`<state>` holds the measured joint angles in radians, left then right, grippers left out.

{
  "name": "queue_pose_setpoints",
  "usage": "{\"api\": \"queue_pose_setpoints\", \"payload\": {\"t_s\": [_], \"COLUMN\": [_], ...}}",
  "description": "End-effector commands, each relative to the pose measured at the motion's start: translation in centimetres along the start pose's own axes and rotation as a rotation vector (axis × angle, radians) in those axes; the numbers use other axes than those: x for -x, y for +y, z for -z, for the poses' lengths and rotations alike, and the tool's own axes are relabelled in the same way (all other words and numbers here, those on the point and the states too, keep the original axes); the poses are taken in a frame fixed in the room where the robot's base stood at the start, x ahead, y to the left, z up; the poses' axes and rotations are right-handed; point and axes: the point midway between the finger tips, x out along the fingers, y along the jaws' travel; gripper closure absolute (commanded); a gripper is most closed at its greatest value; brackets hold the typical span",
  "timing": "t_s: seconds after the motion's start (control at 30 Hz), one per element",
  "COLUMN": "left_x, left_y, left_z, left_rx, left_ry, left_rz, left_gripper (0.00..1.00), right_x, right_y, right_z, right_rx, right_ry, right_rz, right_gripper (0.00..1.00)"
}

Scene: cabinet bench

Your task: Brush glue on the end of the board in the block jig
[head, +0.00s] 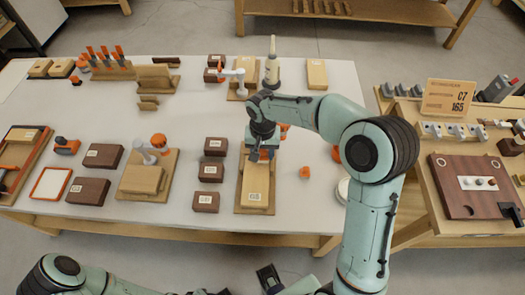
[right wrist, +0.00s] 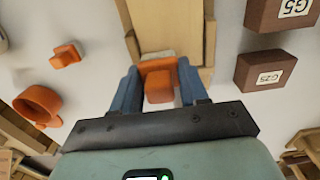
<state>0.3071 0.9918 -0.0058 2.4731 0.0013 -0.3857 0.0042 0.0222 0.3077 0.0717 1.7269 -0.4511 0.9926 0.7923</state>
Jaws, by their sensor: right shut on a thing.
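My right gripper (head: 262,152) is over the far end of the block jig (head: 241,205) in the head view. In the right wrist view my right gripper's blue fingers (right wrist: 159,88) are shut on an orange brush handle (right wrist: 159,86). A pale strip, apparently the bristles (right wrist: 158,56), shows just beyond the handle, at the board (right wrist: 158,22). I cannot tell whether they touch it.
Dark labelled blocks (head: 209,172) stand left of the jig. Another jig with a white clamp (head: 146,180) is farther left. Small orange items (head: 304,172) lie right of the jig. A side bench (head: 425,165) with a card stands at the right.

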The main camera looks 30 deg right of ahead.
Motion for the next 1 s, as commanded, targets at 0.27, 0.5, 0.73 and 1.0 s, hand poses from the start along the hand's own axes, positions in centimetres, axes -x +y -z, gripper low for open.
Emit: {"api": "queue_pose_setpoints", "payload": {"t_s": [0.27,0.5,0.73,1.0], "left_x": [0.0,-0.2,-0.5,-0.7], "left_y": [0.0,-0.1,-0.2,-0.3], "left_z": [0.0,0.0,-0.1,-0.1], "left_rx": [0.000,0.000,0.001,0.001], "left_ry": [0.000,-0.001,-0.002,-0.003], "left_rz": [0.000,0.000,0.001,0.001], "left_gripper": [0.57,0.57,0.57,0.57], "right_x": [0.0,-0.3,-0.7,-1.1], "right_y": [0.0,0.0,0.0,0.0], "right_z": [0.0,0.0,0.0,0.0], "right_rx": [0.000,0.000,0.000,0.000], "right_ry": [0.000,0.000,0.000,0.000], "right_rz": [0.000,0.000,0.000,0.000], "right_gripper": [0.81,0.81,0.81,0.81]}}
